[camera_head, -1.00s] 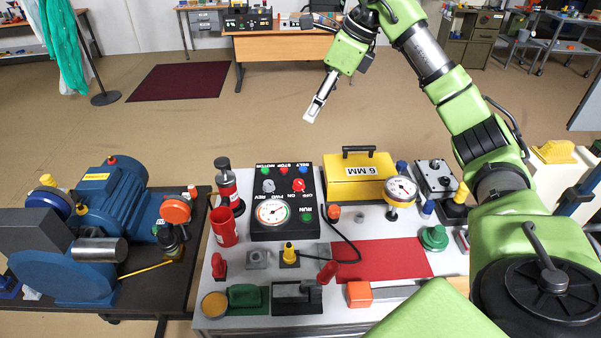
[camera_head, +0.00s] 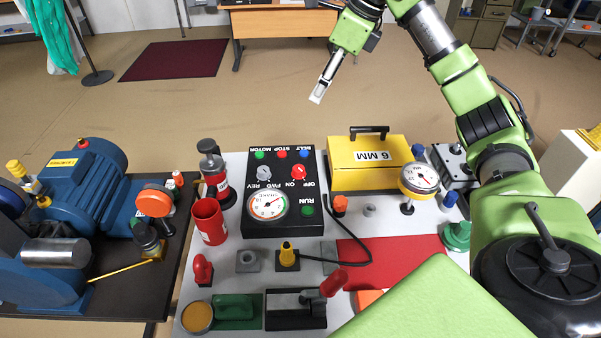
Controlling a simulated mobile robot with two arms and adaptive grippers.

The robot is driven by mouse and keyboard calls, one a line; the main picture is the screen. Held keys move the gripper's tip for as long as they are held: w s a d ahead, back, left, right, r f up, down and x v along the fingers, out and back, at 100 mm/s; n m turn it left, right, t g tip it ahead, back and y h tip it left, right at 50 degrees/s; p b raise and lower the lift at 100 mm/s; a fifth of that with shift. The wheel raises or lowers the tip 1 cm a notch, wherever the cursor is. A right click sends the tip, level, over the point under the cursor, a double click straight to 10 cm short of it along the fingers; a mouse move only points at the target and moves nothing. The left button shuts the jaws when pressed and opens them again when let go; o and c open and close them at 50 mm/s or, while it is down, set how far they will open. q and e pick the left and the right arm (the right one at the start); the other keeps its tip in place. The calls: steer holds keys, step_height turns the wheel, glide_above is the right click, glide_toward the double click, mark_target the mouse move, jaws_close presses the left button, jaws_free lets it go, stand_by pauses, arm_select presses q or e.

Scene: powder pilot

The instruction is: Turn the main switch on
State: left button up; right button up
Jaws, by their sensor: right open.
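A black control box (camera_head: 285,220) lies on the grey worktable, left of its middle. On it are a red rotary switch (camera_head: 298,172) with ON and OFF lettering beside it, and a grey knob (camera_head: 263,172) with FWD and REV lettering. Which lettering the red switch points at is too small to tell. My right gripper (camera_head: 317,97) appears beyond the box in the picture, against the floor, pointing down and to the left. It is open, holds nothing and is apart from the box. My left gripper is not in view.
A yellow case (camera_head: 368,175) marked 6 MM and a gauge (camera_head: 419,178) stand right of the box. A blue motor (camera_head: 70,180) sits on the left table.

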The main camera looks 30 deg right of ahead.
steer(key=b, duration=1.2)
glide_above(299, 168)
steer(key=s+d, duration=0.3)
steer(key=s, duration=0.2)
step_height(299, 168, down, 13)
steer(key=x, duration=0.4)
steer(key=p+x, duration=0.1)
steer(key=x, duration=0.9)
steer(key=shift+w+d+f, duration=0.1)
steer(key=shift+w+d, duration=0.05)
steer(key=shift+d, duration=0.15)
steer(key=c, duration=1.1)
